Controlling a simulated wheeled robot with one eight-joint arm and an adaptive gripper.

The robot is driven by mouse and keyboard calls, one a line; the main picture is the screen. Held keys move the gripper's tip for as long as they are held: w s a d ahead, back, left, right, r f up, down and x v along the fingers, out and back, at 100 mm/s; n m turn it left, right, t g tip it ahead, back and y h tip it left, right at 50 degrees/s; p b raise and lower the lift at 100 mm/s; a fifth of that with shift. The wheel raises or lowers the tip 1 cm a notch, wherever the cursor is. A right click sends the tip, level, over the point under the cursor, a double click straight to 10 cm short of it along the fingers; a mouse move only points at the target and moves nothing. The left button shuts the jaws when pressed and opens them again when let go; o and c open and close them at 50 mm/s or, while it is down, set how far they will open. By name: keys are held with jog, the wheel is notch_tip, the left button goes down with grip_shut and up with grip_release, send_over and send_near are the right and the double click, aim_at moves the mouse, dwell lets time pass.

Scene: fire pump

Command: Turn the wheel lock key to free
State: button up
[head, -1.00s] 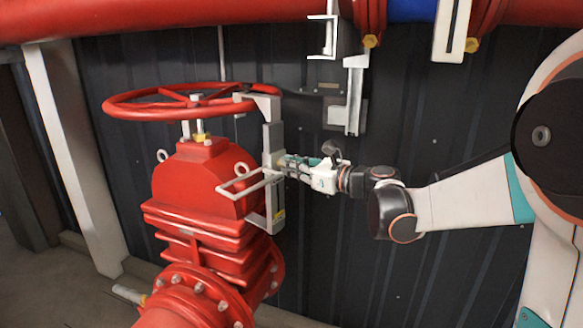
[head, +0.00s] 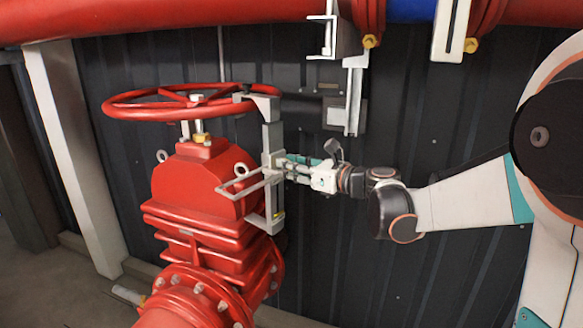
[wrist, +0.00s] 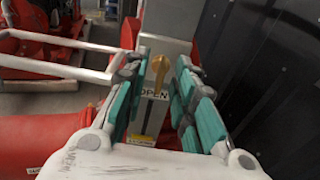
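The brass-coloured lock key (wrist: 158,75) stands out from the grey lock body (wrist: 163,48) in the wrist view, above a label reading OPEN. In the head view the grey lock body (head: 273,143) is upright beside the red valve, its top arm at the rim of the red handwheel (head: 150,108). My gripper (head: 284,162) is at the lock's right side; the key cannot be made out there. In the wrist view my gripper's teal fingers (wrist: 158,70) are open on either side of the key, with visible gaps. I see no contact with it.
A pale bar frame (wrist: 60,55) sticks out from the lock, close to my left finger in the wrist view. The red valve body (head: 200,180) stands left of the lock. A dark ribbed wall (head: 400,120) is behind, with a grey bracket (head: 353,95) above my gripper.

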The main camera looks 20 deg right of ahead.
jog(key=v, duration=1.2)
dwell(0.3)
